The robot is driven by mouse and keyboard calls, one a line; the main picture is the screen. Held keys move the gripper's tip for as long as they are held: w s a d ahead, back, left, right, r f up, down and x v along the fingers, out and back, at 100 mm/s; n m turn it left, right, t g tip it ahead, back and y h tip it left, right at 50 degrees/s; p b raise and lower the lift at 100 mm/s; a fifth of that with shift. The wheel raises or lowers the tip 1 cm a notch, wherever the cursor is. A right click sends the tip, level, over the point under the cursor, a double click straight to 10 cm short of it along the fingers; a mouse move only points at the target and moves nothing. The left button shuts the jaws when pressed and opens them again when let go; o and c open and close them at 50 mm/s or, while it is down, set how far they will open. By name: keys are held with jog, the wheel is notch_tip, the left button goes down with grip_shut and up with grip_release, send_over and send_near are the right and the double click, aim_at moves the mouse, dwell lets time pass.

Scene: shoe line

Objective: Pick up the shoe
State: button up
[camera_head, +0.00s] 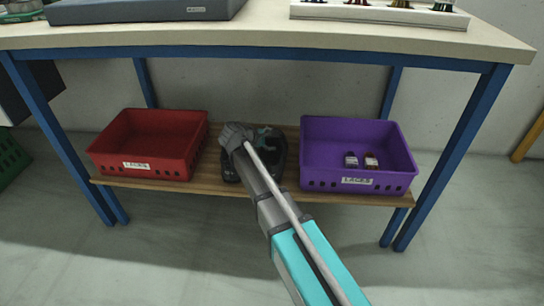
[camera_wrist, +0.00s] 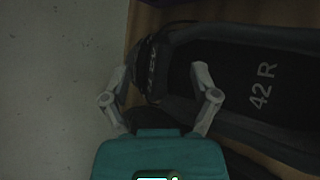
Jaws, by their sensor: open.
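The dark shoe (camera_head: 279,157) sits on the lower wooden shelf between two baskets, partly hidden by my arm. In the wrist view the shoe (camera_wrist: 255,60) fills the right side, with "42 R" printed on its insole. My gripper (camera_head: 236,136) is over the shoe in the head view. In the wrist view my gripper (camera_wrist: 160,74) is open, with one finger to the left of the shoe's near edge and the other over its insole side. The lettered edge of the shoe shows between the fingertips. I cannot tell whether the fingers touch it.
A red basket (camera_head: 110,160) stands left of the shoe, and a purple basket (camera_head: 312,177) with two small boxes stands right. The tabletop (camera_head: 250,38) lies above the shelf (camera_head: 205,187), on blue legs (camera_head: 468,130). The floor in front is clear.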

dwell(0.4)
grip_shut()
